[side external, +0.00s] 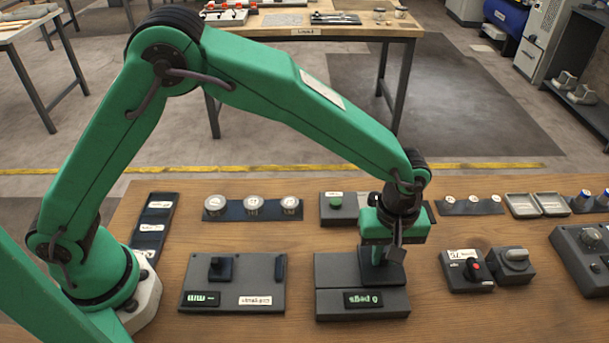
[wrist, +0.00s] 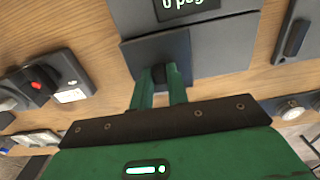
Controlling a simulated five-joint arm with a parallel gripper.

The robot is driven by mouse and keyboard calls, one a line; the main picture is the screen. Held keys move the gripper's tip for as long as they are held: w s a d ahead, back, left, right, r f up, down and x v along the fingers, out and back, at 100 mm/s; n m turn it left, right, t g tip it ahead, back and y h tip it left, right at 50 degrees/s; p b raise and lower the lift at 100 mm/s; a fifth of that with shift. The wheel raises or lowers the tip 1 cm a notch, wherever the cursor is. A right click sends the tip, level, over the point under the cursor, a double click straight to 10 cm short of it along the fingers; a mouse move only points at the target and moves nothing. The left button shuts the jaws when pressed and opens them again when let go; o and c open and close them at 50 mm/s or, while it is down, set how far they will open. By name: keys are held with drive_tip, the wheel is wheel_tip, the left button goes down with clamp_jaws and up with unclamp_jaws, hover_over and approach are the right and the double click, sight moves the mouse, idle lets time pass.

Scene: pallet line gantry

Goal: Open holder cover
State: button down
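The holder is a grey box (side external: 335,272) at the front middle of the bench, with a front display (side external: 362,299) reading "0 pegs". A darker square cover (side external: 385,272) lies flat on the right part of its top; it also shows in the wrist view (wrist: 132,58). A small black knob (wrist: 158,73) stands on the cover. My gripper (side external: 393,252) points down over the cover. In the wrist view my green fingers (wrist: 160,80) lie on both sides of the knob and appear closed against it. What lies under the cover is hidden.
A similar grey box (side external: 235,300) with a black handle stands to the left. A red-button box (side external: 467,272) and a grey-knob box (side external: 513,265) stand to the right. Behind are a tray of round silver parts (side external: 253,206) and a green-button box (side external: 336,203).

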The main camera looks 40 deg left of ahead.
drive_tip(key=shift+a, duration=0.1)
drive_tip(key=shift+s+a, duration=2.8)
drive_tip(key=shift+s, duration=0.05)
drive_tip(key=c, duration=1.4)
unclamp_jaws()
drive_tip(key=shift+o, duration=0.2)
wheel_tip(320, 180, up, 8)
